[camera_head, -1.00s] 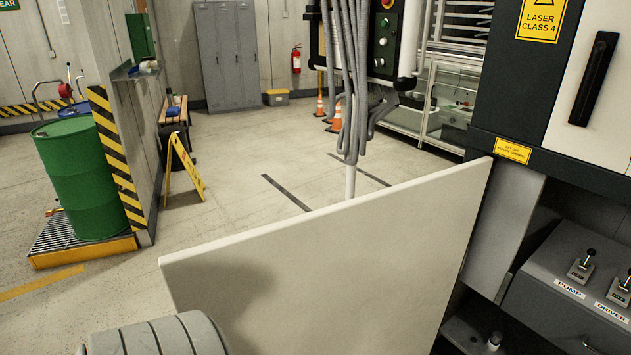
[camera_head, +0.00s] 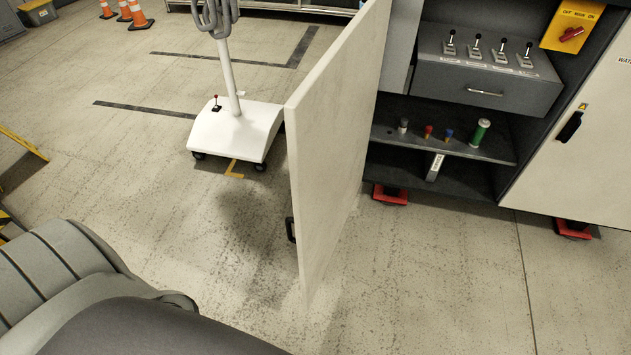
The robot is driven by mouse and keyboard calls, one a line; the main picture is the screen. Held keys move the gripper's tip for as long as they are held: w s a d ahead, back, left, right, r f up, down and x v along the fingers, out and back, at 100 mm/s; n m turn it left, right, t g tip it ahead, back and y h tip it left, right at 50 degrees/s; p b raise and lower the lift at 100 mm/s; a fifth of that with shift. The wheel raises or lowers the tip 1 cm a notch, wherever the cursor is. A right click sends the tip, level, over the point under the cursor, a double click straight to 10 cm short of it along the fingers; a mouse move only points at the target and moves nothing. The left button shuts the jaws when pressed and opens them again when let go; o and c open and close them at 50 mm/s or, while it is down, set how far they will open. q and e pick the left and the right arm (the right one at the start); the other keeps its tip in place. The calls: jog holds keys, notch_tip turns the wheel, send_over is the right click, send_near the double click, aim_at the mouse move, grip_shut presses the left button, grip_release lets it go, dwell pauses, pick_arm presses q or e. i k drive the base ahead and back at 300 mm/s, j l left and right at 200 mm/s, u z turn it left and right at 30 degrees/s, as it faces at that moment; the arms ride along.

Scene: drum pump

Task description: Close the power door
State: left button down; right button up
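The power door (camera_head: 335,140) is a tall pale panel that stands wide open, swung out from the left side of the dark cabinet opening. A black handle (camera_head: 291,229) shows at the door's lower left edge, on its far face. The open cabinet holds a grey drawer box (camera_head: 488,86) with several levers on top. Below it is a dark shelf (camera_head: 440,140) with small coloured items. My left arm fills the lower left of the view, apart from the door in the picture. Neither gripper is in view.
A white wheeled stand (camera_head: 237,131) is on the floor left of the door. A closed white cabinet door (camera_head: 580,140) with a black latch is at the right. Red feet (camera_head: 390,195) stick out under the cabinet. The floor in front is clear.

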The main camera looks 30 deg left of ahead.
aim_at(329, 117)
jog(key=j+z, duration=0.5)
jog(key=j, duration=1.7)
